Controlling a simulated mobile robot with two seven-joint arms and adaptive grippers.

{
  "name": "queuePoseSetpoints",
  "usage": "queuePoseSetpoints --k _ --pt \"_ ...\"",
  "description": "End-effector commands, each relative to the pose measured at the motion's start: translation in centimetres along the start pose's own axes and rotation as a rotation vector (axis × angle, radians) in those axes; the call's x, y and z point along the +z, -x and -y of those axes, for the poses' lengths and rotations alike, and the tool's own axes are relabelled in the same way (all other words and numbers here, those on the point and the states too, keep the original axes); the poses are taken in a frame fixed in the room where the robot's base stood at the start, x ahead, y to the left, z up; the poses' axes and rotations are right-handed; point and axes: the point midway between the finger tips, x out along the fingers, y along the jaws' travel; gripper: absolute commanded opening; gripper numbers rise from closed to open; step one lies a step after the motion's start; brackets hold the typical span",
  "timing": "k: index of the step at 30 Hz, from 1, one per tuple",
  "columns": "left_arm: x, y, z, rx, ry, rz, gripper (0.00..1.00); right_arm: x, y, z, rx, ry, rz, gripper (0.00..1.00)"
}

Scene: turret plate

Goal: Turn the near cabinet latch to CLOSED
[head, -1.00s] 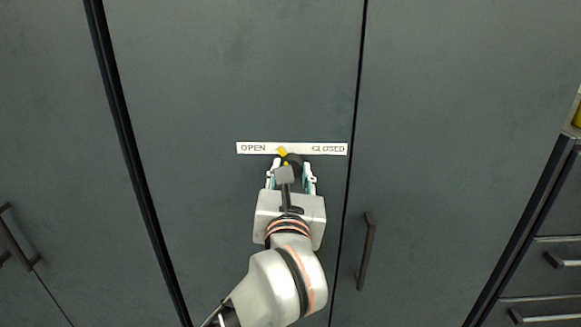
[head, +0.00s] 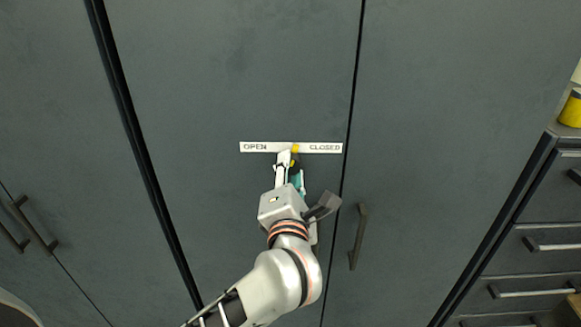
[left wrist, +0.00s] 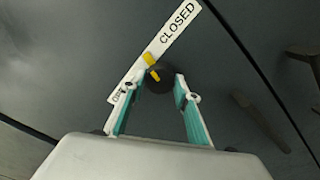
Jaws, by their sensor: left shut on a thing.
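The near latch is a dark round knob (left wrist: 159,82) with a yellow pointer (head: 295,149), on a dark cabinet door. A white label strip (head: 265,147) above it reads OPEN at left and CLOSED at right. In the head view the pointer stands about upright, between the two words. My left gripper (head: 291,164) is at the latch, shut on the knob. In the left wrist view its two teal-lined fingers (left wrist: 158,86) sit on either side of the knob. The fingers hide most of the knob in the head view. My right gripper is not in view.
A dark bar handle (head: 358,236) is on the door to the right of my left gripper. More bar handles (head: 35,226) are at the left. Drawers with handles (head: 525,290) and a yellow object (head: 571,109) are at the far right. The door face above the label is clear.

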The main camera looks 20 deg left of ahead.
Motion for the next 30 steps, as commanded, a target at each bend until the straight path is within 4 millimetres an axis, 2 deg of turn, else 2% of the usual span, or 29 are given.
queuePoseSetpoints --k 6,15,30 --pt "-0.03 -0.01 0.06 -0.001 -0.195 -0.001 0.1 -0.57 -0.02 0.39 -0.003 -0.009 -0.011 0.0" --pt "0.0 -0.01 0.03 -0.001 -0.399 0.0 0.1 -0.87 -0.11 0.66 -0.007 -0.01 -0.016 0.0" --pt "0.02 0.0 0.01 -0.001 -0.515 0.0 0.1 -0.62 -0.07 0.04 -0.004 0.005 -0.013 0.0"
